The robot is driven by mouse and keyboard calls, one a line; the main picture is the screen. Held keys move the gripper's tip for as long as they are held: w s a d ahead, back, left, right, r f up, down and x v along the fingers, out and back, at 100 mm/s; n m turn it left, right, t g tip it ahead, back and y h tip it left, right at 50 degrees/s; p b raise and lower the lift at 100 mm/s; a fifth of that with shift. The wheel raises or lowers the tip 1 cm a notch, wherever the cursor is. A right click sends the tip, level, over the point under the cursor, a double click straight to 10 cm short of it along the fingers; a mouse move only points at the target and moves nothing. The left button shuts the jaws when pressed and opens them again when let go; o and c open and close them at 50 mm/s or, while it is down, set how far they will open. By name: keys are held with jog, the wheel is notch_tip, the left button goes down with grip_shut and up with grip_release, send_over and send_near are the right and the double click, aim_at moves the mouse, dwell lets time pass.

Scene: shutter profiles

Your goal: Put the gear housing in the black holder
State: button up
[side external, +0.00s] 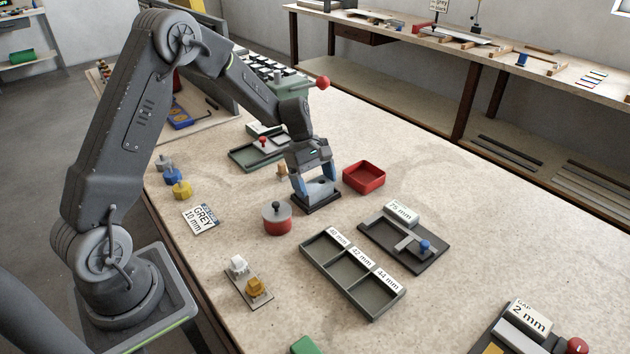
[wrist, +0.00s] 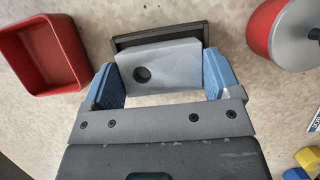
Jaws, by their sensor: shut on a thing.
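The gear housing (wrist: 185,65) is a light grey block with a round dark hole. My gripper (side external: 314,186) is shut on it, with one blue finger at each side; the wrist view shows the same grip. The black holder (wrist: 158,37) shows as a dark rim just beyond the housing in the wrist view. In the side view the black holder (side external: 323,205) is directly below my fingers, and the housing is at its top. The housing looks slightly turned against the holder's rim. The fingers and housing hide most of the holder, so I cannot tell whether the housing is seated.
An open red bin (side external: 364,177) stands close on the right. A red and grey cylinder with a black knob (side external: 277,217) stands on the left. A labelled three-compartment tray (side external: 352,272) and a dark gauge fixture (side external: 404,245) lie in front. Bare table lies between them.

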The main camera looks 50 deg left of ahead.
jog(key=o, duration=1.1)
jog(key=shift+f, duration=0.1)
jog(key=v, duration=1.1)
jog(key=s+d+r+m+y, duration=0.2)
jog(key=s+d+r+m, duration=0.25)
jog(key=r, duration=0.25)
jog(key=s+d+r+m+t+y, duration=0.1)
jog(key=s+d+m, duration=0.3)
jog(key=s, duration=0.6)
jog(key=s+d+r+m+t+y, duration=0.1)
jog(key=s+d+m+t, duration=0.3)
jog(key=s+m, duration=0.5)
jog(key=shift+s+r+t+y, duration=0.3)
jog(key=shift+s+r+y, duration=0.1)
jog(key=shift+s+r, duration=0.25)
